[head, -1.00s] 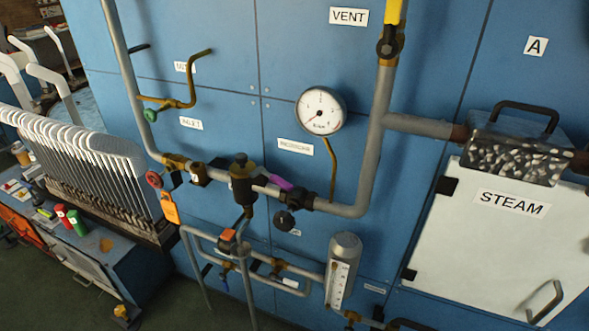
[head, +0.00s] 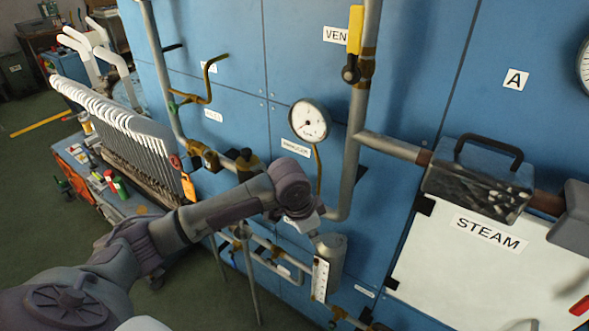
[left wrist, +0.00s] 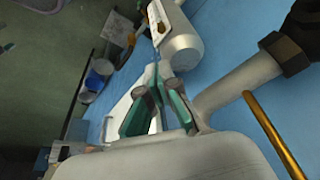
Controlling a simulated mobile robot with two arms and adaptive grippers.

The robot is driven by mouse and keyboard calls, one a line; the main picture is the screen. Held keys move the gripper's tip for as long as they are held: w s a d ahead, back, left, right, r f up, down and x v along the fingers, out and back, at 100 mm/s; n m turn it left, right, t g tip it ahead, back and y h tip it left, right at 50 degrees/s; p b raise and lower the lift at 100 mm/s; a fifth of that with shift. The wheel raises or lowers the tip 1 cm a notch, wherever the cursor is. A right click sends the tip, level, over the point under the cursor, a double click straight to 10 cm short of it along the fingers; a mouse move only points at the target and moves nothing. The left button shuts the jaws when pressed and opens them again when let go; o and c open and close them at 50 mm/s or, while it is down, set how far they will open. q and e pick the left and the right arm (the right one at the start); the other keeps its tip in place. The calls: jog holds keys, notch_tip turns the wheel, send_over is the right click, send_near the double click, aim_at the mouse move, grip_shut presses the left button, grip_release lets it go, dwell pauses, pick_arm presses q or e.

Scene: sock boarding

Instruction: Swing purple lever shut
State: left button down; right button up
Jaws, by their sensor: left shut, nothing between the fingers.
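The purple lever is hidden in the head view behind my left arm, which crosses in front of the horizontal pipe below the pressure gauge (head: 309,121). It cannot be made out in the left wrist view either. My left gripper shows in the left wrist view (left wrist: 161,76), with its two green-padded fingers brought together and nothing between them. It is in front of the blue panel, beside the grey pipe (left wrist: 228,88). In the head view the wrist is just below the gauge, and the fingers are mostly hidden. My right gripper is not in view.
A yellow-handled valve (head: 354,32) is on the upright pipe. The STEAM door (head: 470,265) and a metal box with a black handle (head: 478,185) are at the right. A glass-tube meter (head: 328,265) is below my wrist.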

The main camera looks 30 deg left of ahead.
pick_arm(q)
jog(key=w+a+r+n, duration=0.1)
jog(key=w+a+r, duration=0.2)
jog(key=a+r, duration=0.5)
jog(key=w+a+r+n, duration=0.2)
jog(key=w+a+r, duration=0.1)
jog(key=a+r, duration=0.5)
jog(key=shift+r, duration=0.4)
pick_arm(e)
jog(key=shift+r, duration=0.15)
pick_arm(q)
jog(key=shift+d, duration=0.1)
jog(key=p+x, duration=0.1)
jog(key=x, duration=0.2)
jog(key=p+x, duration=0.1)
jog(key=x, duration=0.4)
jog(key=shift+w+f+p, duration=0.35)
jog(key=shift+p, duration=0.05)
jog(key=shift+w+f, duration=0.1)
jog(key=shift+f, duration=0.5)
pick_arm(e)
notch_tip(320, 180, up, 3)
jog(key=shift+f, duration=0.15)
pick_arm(q)
jog(key=shift+w, duration=0.1)
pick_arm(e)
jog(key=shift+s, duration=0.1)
